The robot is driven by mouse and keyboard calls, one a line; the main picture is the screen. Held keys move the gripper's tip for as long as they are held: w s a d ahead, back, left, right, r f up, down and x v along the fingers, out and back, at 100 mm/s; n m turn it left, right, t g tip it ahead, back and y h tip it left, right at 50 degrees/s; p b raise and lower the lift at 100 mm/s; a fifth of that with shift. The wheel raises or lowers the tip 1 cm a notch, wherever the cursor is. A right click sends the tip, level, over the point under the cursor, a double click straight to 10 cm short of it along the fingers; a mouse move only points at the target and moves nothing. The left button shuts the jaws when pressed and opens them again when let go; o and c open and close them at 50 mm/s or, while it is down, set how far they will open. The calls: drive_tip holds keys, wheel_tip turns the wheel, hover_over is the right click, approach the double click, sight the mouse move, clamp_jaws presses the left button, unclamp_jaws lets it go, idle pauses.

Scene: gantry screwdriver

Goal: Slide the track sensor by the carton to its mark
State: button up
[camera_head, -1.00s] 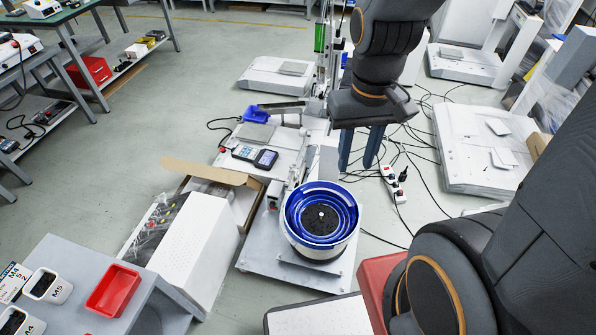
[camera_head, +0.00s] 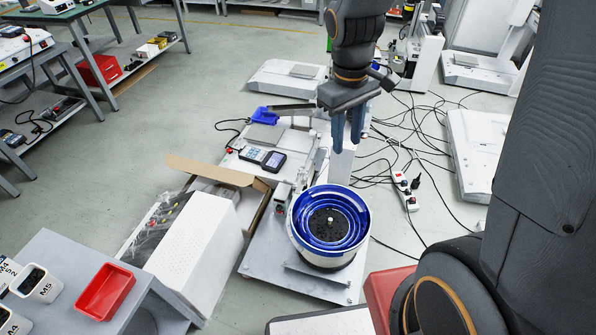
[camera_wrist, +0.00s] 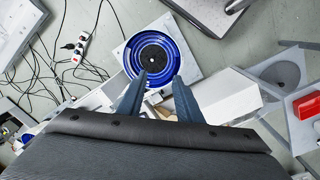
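My gripper (camera_head: 346,143) hangs above the gantry screwdriver machine, behind the blue bowl feeder (camera_head: 329,224). Its two blue-grey fingers are apart with nothing between them. In the wrist view the gripper (camera_wrist: 160,76) points toward the bowl feeder (camera_wrist: 152,60). The open cardboard carton (camera_head: 222,178) stands left of the machine base. I cannot clearly pick out the track sensor or its mark; small metal parts (camera_head: 297,180) stand between the carton and the bowl, too small to identify. My gripper and arm hide part of the machine behind.
A white box (camera_head: 198,243) lies front left of the machine. A grey bench with a red tray (camera_head: 105,291) is at lower left. A handheld panel (camera_head: 264,158) lies on the machine. A power strip (camera_head: 405,190) and loose cables cover the floor at right.

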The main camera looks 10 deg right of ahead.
drive_tip(key=w+a+f+n+h+b, duration=0.25)
drive_tip(key=w+f+n+b, duration=0.6)
drive_tip(key=w+f, duration=0.95)
drive_tip(key=n+t+h+b, duration=0.1)
drive_tip(key=n+t+b, duration=0.1)
drive_tip(key=n+b, duration=0.8)
approach(299, 168)
drive_tip(key=shift+m, duration=0.75)
drive_tip(key=b+x, duration=0.2)
drive_tip(key=x, duration=0.5)
drive_tip(key=shift+d+f+b, duration=0.15)
drive_tip(key=shift+f+b, duration=0.05)
drive_tip(key=shift+b, duration=0.15)
clamp_jaws()
